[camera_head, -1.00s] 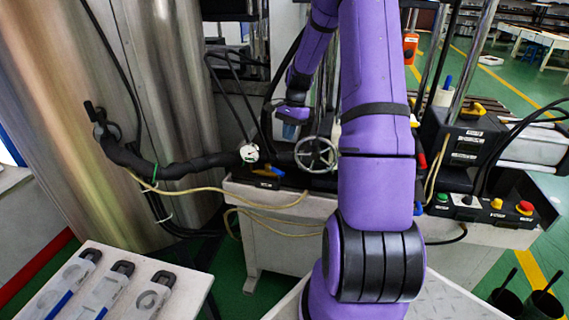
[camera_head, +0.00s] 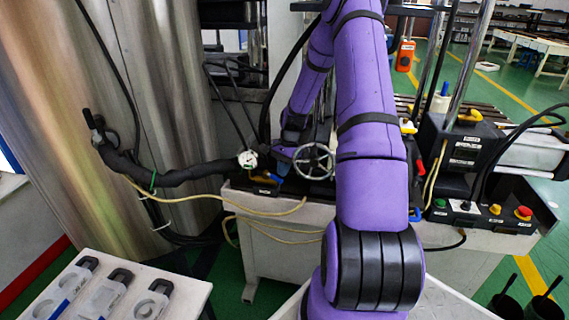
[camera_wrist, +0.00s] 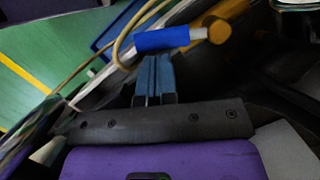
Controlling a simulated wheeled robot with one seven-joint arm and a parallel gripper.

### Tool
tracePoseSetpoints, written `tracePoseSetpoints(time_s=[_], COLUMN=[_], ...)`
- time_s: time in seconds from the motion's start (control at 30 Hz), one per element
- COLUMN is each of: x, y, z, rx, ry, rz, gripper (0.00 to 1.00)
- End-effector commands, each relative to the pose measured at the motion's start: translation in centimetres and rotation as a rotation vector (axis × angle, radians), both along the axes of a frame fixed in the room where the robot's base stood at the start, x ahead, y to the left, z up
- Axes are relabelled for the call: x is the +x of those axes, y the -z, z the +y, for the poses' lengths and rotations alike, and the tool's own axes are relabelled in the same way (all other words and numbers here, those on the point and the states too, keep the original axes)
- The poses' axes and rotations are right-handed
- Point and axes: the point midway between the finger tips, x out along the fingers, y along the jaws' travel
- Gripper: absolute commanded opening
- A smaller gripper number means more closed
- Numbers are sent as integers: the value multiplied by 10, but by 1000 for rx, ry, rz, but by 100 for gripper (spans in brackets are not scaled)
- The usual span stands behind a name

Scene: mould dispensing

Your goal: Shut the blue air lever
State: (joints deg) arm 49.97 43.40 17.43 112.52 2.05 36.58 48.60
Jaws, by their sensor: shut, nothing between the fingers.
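The blue air lever shows in the wrist view as a pale bar with a blue sleeve (camera_wrist: 162,40), beside a yellow part. In the head view a small blue lever (camera_head: 275,178) sits beside a yellow one below the gauge, left of the handwheel. My gripper (camera_wrist: 154,58) is shut, its blue fingers together with nothing between them. Its tips lie right at the lower edge of the blue sleeve in the wrist view; I cannot tell whether they touch. In the head view my gripper (camera_head: 284,155) is small and partly hidden near the handwheel.
The handwheel (camera_head: 313,161) is close to the right of my gripper. A white gauge (camera_head: 247,159) and a black hose (camera_head: 180,176) are to the left. A yellow lever (camera_wrist: 212,30) and a cream tube (camera_wrist: 122,42) lie close to the blue sleeve.

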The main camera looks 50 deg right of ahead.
Motion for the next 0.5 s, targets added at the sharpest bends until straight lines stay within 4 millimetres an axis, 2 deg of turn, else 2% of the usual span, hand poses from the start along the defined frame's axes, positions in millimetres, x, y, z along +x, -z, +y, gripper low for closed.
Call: tracePoseSetpoints(time_s=[0.33,0.5], x=[0,-2], y=[1,0], z=[0,5], rx=[-1,-1], ry=[2,78], rz=[0,-1], gripper=[0,0])
